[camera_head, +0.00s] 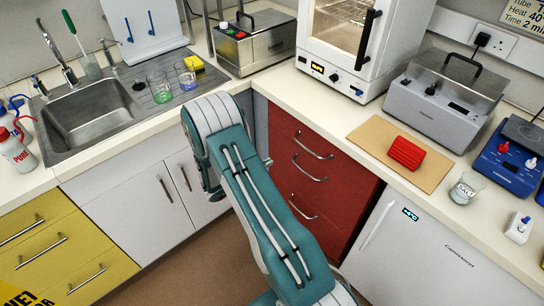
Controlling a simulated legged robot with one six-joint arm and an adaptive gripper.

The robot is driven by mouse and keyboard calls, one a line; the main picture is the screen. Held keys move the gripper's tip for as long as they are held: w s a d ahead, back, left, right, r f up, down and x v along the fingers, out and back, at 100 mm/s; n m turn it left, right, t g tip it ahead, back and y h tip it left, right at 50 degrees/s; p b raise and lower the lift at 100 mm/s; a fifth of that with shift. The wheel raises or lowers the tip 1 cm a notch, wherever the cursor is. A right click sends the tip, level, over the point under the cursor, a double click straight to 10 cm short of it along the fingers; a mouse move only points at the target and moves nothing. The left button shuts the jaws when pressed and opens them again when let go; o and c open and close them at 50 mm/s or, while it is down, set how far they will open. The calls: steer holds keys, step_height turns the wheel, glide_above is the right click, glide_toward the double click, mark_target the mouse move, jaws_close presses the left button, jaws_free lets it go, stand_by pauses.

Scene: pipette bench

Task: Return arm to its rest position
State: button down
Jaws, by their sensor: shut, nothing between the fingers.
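My teal and grey arm rises from the bottom middle of the head view to a bend near the corner of the counter. A little dark and grey hardware shows beside and below that bend. I cannot make out my gripper or its fingertips; the arm links hide whatever lies behind them. Nothing held is visible.
Around the arm are a sink (88,118), glass beakers (160,87), a steel bath (258,42), a white oven (338,75) and a grey bath (440,100). A red block (406,153) lies on a tan board (372,140). Red drawers (318,165) stand right of the arm. Floor shows at lower left.

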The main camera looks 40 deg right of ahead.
steer(key=shift+a+r, duration=0.1)
steer(key=shift+a, duration=0.1)
steer(key=s+a+r+m+g+y, duration=0.1)
steer(key=s+a+r+m+y, duration=0.3)
steer(key=r, duration=0.5)
steer(key=s+a+r+m+g+y, duration=0.2)
steer(key=s+r+m, duration=0.2)
steer(key=r+m, duration=0.3)
steer(key=s+a+r+m+t+y, duration=0.7)
steer(key=s+a+r+y, duration=0.3)
steer(key=s+a+r, duration=0.3)
steer(key=s+a+t, duration=0.1)
steer(key=a, duration=0.2)
steer(key=shift+r+t+y, duration=0.3)
steer(key=shift+r, duration=0.05)
steer(key=shift+d, duration=0.1)
